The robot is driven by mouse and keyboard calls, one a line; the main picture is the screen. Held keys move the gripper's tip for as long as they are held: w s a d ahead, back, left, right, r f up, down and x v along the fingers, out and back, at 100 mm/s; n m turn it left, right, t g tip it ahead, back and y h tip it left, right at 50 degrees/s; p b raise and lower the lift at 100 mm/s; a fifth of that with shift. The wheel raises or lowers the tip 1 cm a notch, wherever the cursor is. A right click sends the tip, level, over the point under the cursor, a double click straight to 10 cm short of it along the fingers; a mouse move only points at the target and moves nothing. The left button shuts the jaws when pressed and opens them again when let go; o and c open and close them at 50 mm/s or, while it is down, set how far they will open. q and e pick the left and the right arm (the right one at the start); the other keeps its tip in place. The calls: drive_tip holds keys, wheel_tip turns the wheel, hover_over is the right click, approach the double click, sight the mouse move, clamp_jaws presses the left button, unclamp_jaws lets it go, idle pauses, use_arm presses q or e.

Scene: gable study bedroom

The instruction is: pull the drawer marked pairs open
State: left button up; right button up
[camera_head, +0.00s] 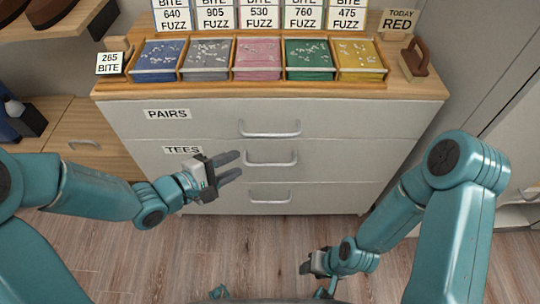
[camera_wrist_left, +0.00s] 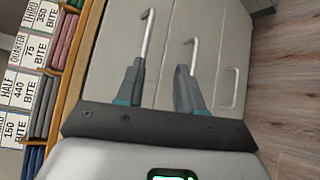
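The drawer marked PAIRS (camera_head: 205,122) is the top one of a grey three-drawer chest and looks shut. Its label (camera_head: 167,114) is at its left and its bar handle (camera_head: 270,130) in the middle. The handle also shows in the left wrist view (camera_wrist_left: 147,32). My left gripper (camera_head: 240,164) is open and empty, in front of the chest, left of the middle handle and lower in the picture than the PAIRS handle. In the wrist view its fingertips (camera_wrist_left: 161,68) overlap the ends of two handles; contact cannot be told. My right gripper (camera_head: 306,266) is low over the floor, its fingers unclear.
The TEES drawer (camera_head: 205,160) with its handle (camera_head: 270,157) and a bottom drawer (camera_head: 320,197) lie below, both shut. A wooden tray (camera_head: 210,78) of coloured cloth bins and a brush (camera_head: 413,62) stand on top. The wooden floor in front is clear.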

sight(271, 134)
use_arm(q)
drive_tip(key=w+d+f+m+b, duration=0.1)
drive_tip(key=w+d+b, duration=0.2)
drive_tip(key=w+b, duration=0.1)
drive_tip(key=w+d+f+t+b, duration=0.1)
drive_tip(key=w+d+b, duration=0.2)
drive_tip(key=b, duration=0.2)
drive_tip(key=w+d+f+m+t+b, duration=0.1)
drive_tip(key=w+d+b, duration=0.2)
drive_tip(key=w+b, duration=0.1)
drive_tip(key=shift+w+d+m+h+b, duration=0.3)
drive_tip(key=shift+w+h+b, duration=0.1)
drive_tip(key=shift+b, duration=0.1)
use_arm(e)
wheel_tip(271, 134, down, 17)
drive_tip(key=shift+w+d, duration=0.25)
drive_tip(key=shift+w, duration=0.2)
use_arm(q)
drive_tip(key=shift+s, duration=0.1)
clamp_jaws()
